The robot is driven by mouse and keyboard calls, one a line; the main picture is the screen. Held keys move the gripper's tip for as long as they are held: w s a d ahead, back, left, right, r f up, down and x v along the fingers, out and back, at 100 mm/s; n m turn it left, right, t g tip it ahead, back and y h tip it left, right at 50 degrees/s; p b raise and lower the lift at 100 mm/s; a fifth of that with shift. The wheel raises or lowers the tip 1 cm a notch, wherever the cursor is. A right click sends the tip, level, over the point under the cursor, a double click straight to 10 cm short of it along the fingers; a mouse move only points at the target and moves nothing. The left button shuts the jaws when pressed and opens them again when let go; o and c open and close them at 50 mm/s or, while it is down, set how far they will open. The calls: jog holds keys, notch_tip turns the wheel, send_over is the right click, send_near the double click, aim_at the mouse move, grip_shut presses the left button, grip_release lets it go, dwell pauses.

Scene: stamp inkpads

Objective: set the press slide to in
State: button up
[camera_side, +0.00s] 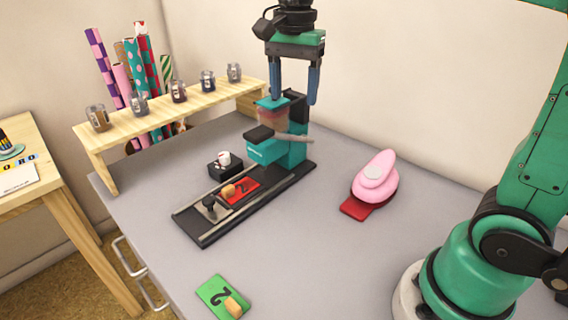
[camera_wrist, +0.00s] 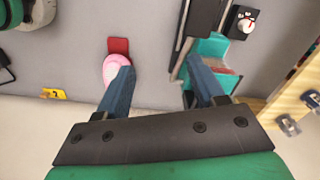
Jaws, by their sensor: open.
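The press (camera_side: 275,151) is teal and black with a grey lever and stands at the back end of a long black base with rails. On the base, the slide (camera_side: 240,191) shows a red plate with a dark figure and a tan knob. It sits in front of the press head, out from under it. A small black handle (camera_side: 209,204) stands at the base's near end. My gripper (camera_side: 291,102) hangs open above the press, its two blue fingers pointing down, with nothing between them. In the wrist view, the press (camera_wrist: 215,62) shows beside the right finger.
A pink stamp-like device (camera_side: 376,175) on a red pad sits right of the press. A green card (camera_side: 221,297) with a tan knob lies near the front edge. A small black box (camera_side: 225,165) sits left of the base. A wooden shelf (camera_side: 160,99) with several jars stands behind.

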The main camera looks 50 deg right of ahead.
jog(key=w+a+f+n, duration=0.2)
jog(key=w+a+n, duration=0.1)
jog(key=w+a, duration=0.3)
jog(key=w+a+f+n, duration=0.15)
jog(key=w+a, duration=0.25)
jog(key=a, duration=0.5)
jog(key=shift+n, duration=0.45)
jog(key=f, duration=1.5)
jog(key=shift+d+f, duration=0.25)
jog(key=shift+f, duration=0.1)
jog(key=d, duration=0.7)
jog(key=shift+f, duration=0.25)
jog(key=a, duration=0.7)
jog(key=shift+a, duration=0.25)
notch_tip(320, 180, up, 14)
notch_tip(320, 180, up, 6)
jog(key=m, duration=0.5)
send_over(229, 186)
jog(key=s+d, duration=0.6)
jog(key=s, duration=0.2)
jog(key=s+d+f+m, duration=0.3)
jog(key=s+d, duration=0.3)
jog(key=s, duration=0.5)
jog(key=shift+s+d+m, duration=0.25)
jog(key=shift+s+m, duration=0.1)
jog(key=shift+m, duration=0.15)
jog(key=shift+f, duration=0.1)
